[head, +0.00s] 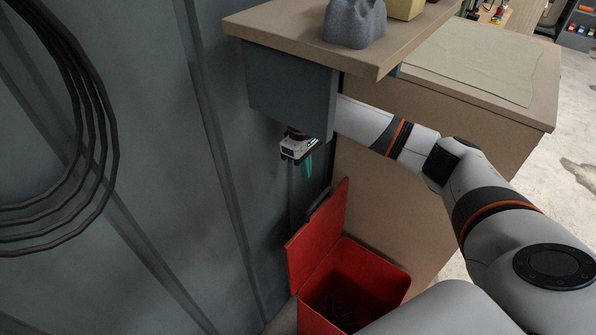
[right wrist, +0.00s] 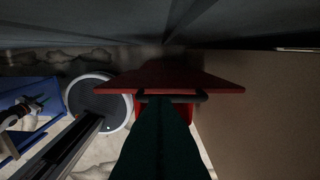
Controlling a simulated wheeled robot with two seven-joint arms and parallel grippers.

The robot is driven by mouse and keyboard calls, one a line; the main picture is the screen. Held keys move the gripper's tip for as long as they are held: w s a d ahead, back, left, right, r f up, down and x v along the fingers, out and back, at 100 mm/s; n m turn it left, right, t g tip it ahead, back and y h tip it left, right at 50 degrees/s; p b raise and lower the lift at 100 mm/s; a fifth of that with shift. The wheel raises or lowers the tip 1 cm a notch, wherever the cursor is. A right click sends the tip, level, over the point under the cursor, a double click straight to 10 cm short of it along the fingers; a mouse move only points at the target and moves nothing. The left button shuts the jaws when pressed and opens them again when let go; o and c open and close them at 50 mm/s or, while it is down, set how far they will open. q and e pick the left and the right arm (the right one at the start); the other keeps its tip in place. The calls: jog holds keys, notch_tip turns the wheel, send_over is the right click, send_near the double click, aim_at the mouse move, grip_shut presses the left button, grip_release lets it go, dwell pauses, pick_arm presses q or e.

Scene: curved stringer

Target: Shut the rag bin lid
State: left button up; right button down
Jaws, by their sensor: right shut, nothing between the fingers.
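The red rag bin (head: 385,268) stands on the floor beside the bench, with dark contents visible inside. Its red lid (head: 316,238) is open, tilted up on the wall side. A dark bar handle (head: 320,202) shows at the lid's upper edge. My right gripper (head: 307,168) is above the lid, pointing down, its teal fingers together and empty. In the right wrist view the fingers (right wrist: 160,145) lie in front of the lid (right wrist: 195,82) and its handle (right wrist: 188,98); I cannot tell whether they touch. My left gripper is out of view.
A bench top (head: 285,25) and a grey box (head: 285,88) under it overhang close to my right arm. A grey metal wall (head: 150,130) with hanging cables (head: 95,150) is on the left. The right wrist view shows a round, white-rimmed object (right wrist: 97,100) and a blue object (right wrist: 35,100).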

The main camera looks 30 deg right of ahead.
notch_tip(320, 180, down, 9)
jog(key=s+p, duration=0.1)
jog(key=shift+d, duration=0.2)
jog(key=shift+r, duration=0.1)
